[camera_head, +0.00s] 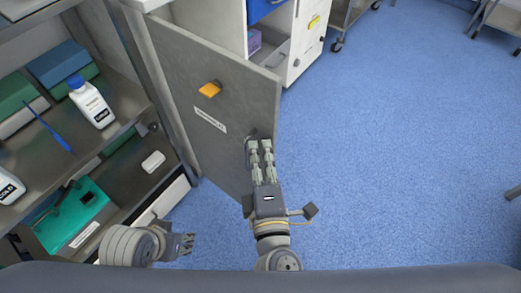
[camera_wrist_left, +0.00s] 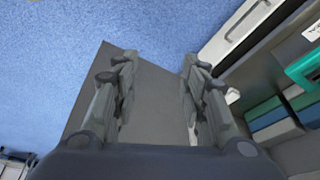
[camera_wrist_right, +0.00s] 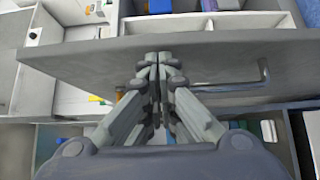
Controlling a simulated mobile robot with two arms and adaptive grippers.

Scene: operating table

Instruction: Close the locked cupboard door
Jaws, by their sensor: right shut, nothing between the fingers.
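The grey cupboard door (camera_head: 222,110) stands wide open, swung out from the cupboard (camera_head: 95,130) on the left. It bears a yellow-orange knob (camera_head: 209,89), a label and a dark handle near its free edge. My right gripper (camera_head: 260,142) is shut and empty, its fingertips at the door's face close to the handle; I cannot tell whether they touch. In the right wrist view the door (camera_wrist_right: 215,60) spans the picture, with its bar handle (camera_wrist_right: 262,75) right of the fingertips. My left gripper (camera_head: 190,243) is low beside the cupboard; the left wrist view shows its fingers (camera_wrist_left: 158,75) apart and empty.
The open cupboard shelves hold a white bottle (camera_head: 91,102), a teal box (camera_head: 75,215), a blue pen-like item (camera_head: 55,135) and stacked boxes. A white cabinet (camera_head: 300,45) with an open drawer stands behind the door.

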